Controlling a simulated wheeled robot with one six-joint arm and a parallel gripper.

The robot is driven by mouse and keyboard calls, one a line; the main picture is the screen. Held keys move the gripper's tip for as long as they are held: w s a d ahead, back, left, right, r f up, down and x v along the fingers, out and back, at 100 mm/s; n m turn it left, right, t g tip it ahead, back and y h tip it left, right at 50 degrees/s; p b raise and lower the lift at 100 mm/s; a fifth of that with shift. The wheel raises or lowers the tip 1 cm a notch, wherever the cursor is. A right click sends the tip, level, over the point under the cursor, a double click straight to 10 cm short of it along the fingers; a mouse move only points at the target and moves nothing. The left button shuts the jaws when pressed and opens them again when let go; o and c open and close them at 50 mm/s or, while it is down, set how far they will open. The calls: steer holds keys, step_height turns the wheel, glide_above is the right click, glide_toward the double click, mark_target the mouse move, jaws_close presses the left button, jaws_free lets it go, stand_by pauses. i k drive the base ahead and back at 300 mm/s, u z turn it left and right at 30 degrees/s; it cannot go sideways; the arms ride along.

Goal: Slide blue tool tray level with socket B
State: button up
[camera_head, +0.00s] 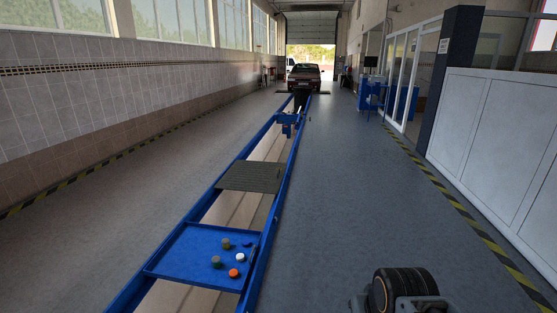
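The blue tool tray (185,252) is a flat tray spanning the two blue rails of the floor pit in the near part of the view. Several small round pieces lie on its right half: two olive ones, an orange one (233,273), a white one (240,257) and a dark blue one (247,244). A dark long piece (253,254) lies at its right edge by the right rail. I cannot make out any label for socket B.
A dark grey-green plate (250,177) spans the rails beyond the tray. A blue jack (288,122) sits farther along, before a red car (305,76). Floor is clear on both sides of the pit.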

mark_target(187, 255)
steer(key=i, duration=3.8)
steer(key=u, duration=2.15)
